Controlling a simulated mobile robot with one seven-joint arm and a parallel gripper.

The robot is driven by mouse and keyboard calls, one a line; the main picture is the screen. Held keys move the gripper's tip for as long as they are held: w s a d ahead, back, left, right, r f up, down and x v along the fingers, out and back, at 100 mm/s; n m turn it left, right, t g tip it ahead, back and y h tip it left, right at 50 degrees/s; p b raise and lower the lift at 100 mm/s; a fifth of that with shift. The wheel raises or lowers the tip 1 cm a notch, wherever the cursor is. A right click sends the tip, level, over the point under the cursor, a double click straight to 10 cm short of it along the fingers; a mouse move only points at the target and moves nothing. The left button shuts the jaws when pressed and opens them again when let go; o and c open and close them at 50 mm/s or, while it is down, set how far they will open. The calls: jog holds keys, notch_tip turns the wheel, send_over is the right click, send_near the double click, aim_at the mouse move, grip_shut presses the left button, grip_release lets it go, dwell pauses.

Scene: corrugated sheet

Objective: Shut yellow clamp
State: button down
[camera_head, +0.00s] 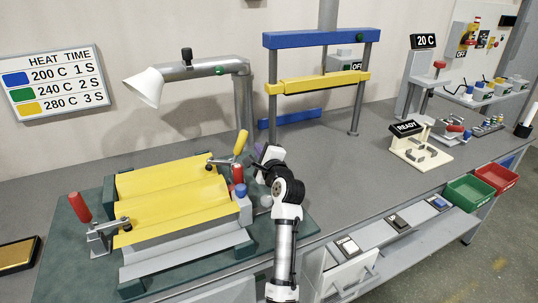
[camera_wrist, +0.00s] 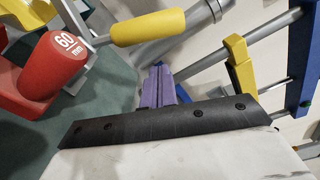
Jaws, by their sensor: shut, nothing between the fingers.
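The yellow clamp (camera_head: 241,143) stands at the far right corner of the yellow corrugated sheet (camera_head: 170,190), its handle tilted steeply up. Its metal arm reaches left over the sheet's edge; whether it presses on the sheet I cannot tell. In the wrist view the yellow handle (camera_wrist: 148,27) lies just beyond my fingertips. My gripper (camera_head: 258,150) is just right of the clamp, partly hidden by my own wrist. Its purple fingers (camera_wrist: 158,78) are together and empty, and any contact with the handle is unclear.
A red-handled clamp (camera_head: 79,207) stands at the sheet's left front. A red piece marked 60 mm (camera_wrist: 62,62) is near my gripper. A lamp (camera_head: 148,87) overhangs the back, and a blue and yellow frame (camera_head: 318,84) stands behind.

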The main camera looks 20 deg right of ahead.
aim_at(240, 142)
jog(key=shift+w+a+r, duration=0.15)
jog(key=shift+a+r, duration=0.1)
jog(key=shift+a, duration=0.3)
jog(key=shift+w+a+r, duration=0.15)
jog(key=shift+a+r, duration=0.05)
jog(key=shift+a, duration=0.3)
jog(key=a+r+n+p, duration=0.1)
jog(key=a+n, duration=0.1)
jog(key=shift+r+n, duration=0.1)
jog(key=shift+n, duration=0.3)
jog(key=shift+a+r+n, duration=0.25)
jog(key=shift+a+n, duration=0.1)
jog(key=shift+n, duration=0.05)
jog(key=shift+s+a+p, duration=0.1)
jog(key=shift+a+p, duration=0.1)
jog(key=shift+p, duration=0.35)
